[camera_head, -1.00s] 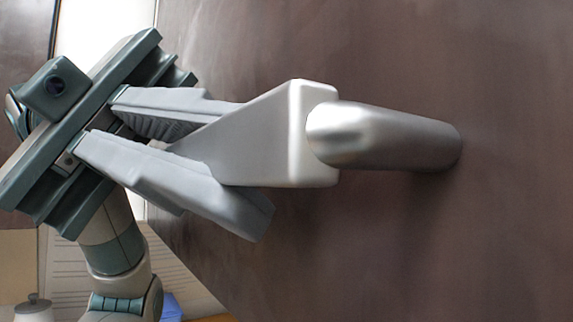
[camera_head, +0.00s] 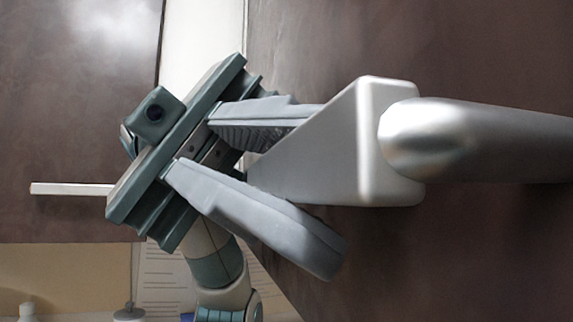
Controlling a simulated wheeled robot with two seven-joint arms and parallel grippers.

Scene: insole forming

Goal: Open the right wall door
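The right wall door is the large dark brown panel (camera_head: 480,260) filling the right of the head view. A pale grey metal handle (camera_head: 390,190) stands out from it, with a thick round post running right toward the panel.
Another dark brown panel (camera_head: 60,90) is at the left, with a thin white bar handle (camera_head: 70,188). A bright white strip (camera_head: 203,40) shows between the two panels. Below are a tan surface (camera_head: 70,270), lined paper (camera_head: 160,275) and small containers, partly cut off.

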